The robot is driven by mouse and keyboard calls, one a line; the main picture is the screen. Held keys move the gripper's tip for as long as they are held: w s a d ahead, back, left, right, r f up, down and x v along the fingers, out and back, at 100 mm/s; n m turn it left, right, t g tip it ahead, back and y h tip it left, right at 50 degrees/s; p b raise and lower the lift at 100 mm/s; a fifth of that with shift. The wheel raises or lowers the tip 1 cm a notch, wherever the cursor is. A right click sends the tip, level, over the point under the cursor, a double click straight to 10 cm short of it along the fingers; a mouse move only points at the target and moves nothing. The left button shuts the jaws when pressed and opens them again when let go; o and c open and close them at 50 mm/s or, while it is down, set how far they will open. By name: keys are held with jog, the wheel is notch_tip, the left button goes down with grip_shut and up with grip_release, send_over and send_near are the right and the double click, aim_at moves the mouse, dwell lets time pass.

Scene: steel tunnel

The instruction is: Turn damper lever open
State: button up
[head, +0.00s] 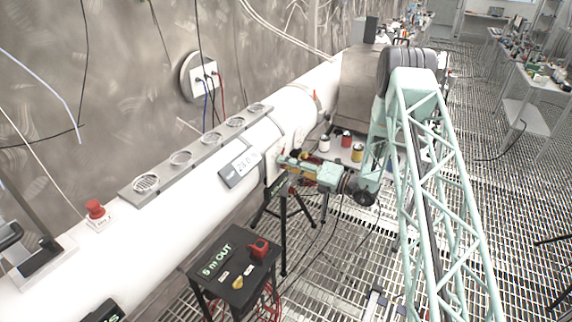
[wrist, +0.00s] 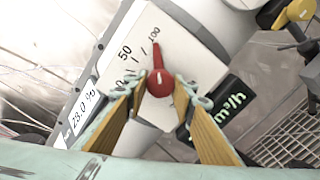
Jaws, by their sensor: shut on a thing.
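The damper lever (wrist: 158,80) is red, with a round knob and a thin arm. It sits on a white scale plate (wrist: 176,60) marked 50 and 100 in the wrist view. The lever's arm points up the picture, its tip near the 100 mark. My gripper (wrist: 163,91) has its two yellow-sided fingers around the red knob, one on each side, and is shut on it. In the head view my gripper (head: 284,160) is at the side of the white duct (head: 212,207), and it hides the lever there.
A grey display (head: 240,169) on the duct seems to read 23.0. A black "5 m OUT" stand (head: 222,259) with a red knob (head: 258,248) is in front. Cans (head: 357,153) stand on a shelf beyond my gripper. A yellow-handled valve (wrist: 292,13) is at upper right in the wrist view.

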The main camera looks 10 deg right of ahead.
jog(key=o, duration=0.9)
jog(key=shift+d, duration=0.1)
jog(key=shift+v, duration=5.95)
